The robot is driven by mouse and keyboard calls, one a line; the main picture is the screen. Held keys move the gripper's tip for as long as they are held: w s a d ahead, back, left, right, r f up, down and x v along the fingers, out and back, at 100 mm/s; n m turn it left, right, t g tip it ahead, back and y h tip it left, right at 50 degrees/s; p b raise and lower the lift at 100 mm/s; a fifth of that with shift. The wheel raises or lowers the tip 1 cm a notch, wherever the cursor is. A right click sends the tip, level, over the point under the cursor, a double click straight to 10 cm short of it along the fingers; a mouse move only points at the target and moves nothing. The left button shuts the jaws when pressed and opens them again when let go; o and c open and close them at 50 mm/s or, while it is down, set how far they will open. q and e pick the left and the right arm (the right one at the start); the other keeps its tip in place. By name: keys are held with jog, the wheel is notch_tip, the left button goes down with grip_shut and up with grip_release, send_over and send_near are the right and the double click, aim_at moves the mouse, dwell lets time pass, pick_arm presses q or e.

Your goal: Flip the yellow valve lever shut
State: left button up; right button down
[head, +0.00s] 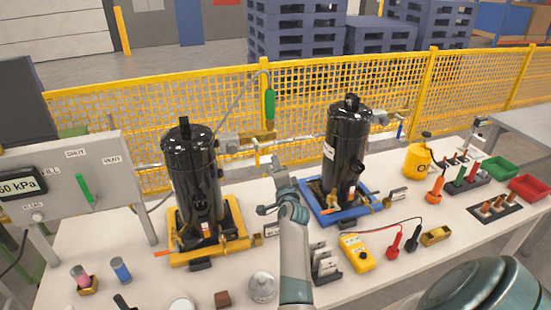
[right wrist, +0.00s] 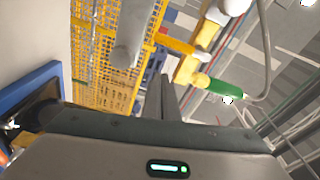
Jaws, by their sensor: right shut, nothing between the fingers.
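The yellow lever (right wrist: 176,44) shows in the right wrist view as a slanted bar beside a brass valve body (right wrist: 203,42), just beyond my right gripper's fingers. In the head view, a brass valve (head: 257,139) sits on the pipe between the two black compressors; its lever is hard to tell from the yellow fence. My right gripper (head: 278,170) is below this valve, shut and empty. Its narrow fingers (right wrist: 168,95) point towards the lever in the wrist view; contact cannot be told. My left gripper is not in view.
Black compressors stand on a yellow base (head: 238,240) and a blue base (head: 318,212) either side of my right arm. A green-handled hose end (head: 269,104) hangs above the valve. A grey panel (head: 120,180) stands left; a yellow meter (head: 357,253) lies right.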

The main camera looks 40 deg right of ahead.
jog(key=p+v, duration=0.3)
jog(key=v, duration=0.4)
jog(key=shift+s+a, duration=0.15)
jog(key=shift+s, duration=0.05)
jog(key=shift+r, duration=0.15)
